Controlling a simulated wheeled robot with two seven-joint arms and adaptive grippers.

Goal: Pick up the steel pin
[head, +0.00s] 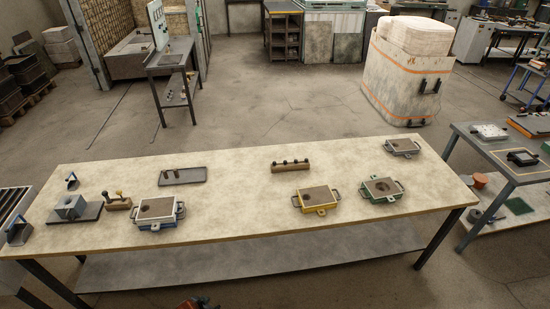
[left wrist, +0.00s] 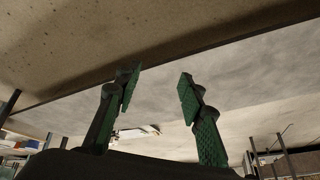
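I cannot tell for sure which small part is the steel pin. Two small dark upright pieces (head: 177,171) stand at the left of a dark shallow tray (head: 194,178) on the table.
The long table (head: 240,205) also carries a yellow mould box (head: 317,198), a green one (head: 381,189), a blue-based one (head: 157,212), a grey block on a plate (head: 72,207) and a small knobbed wooden block (head: 118,203). The table's middle is clear.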

